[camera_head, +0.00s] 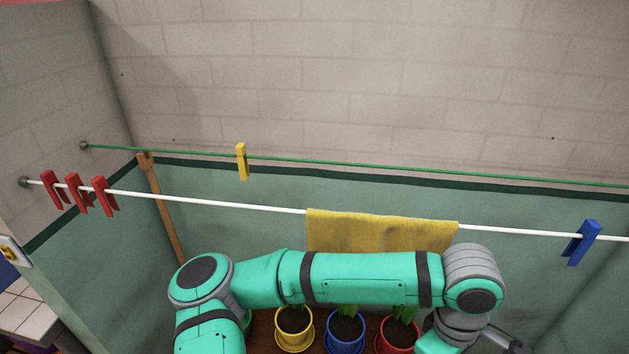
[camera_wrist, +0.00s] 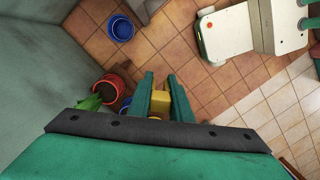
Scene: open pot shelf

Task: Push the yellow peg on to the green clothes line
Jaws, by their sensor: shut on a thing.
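The green clothes line (camera_head: 400,166) runs across the back wall in the head view. One yellow peg (camera_head: 242,162) sits on it, left of the middle, hanging down upright. In the wrist view my gripper (camera_wrist: 160,78) is shut on another yellow peg (camera_wrist: 158,103), which shows between the two green fingers. Most of that held peg is hidden by the fingers and the wrist. The head view does not show the fingertips clearly; my arm's end is at the bottom right, well below the green line.
A white line (camera_head: 190,199) runs in front of the green one. It carries red pegs (camera_head: 77,193), a yellow cloth (camera_head: 380,232) and a blue peg (camera_head: 581,242). Potted plants (camera_head: 346,333) stand below my arm. A wooden pole (camera_head: 163,210) leans in the left corner.

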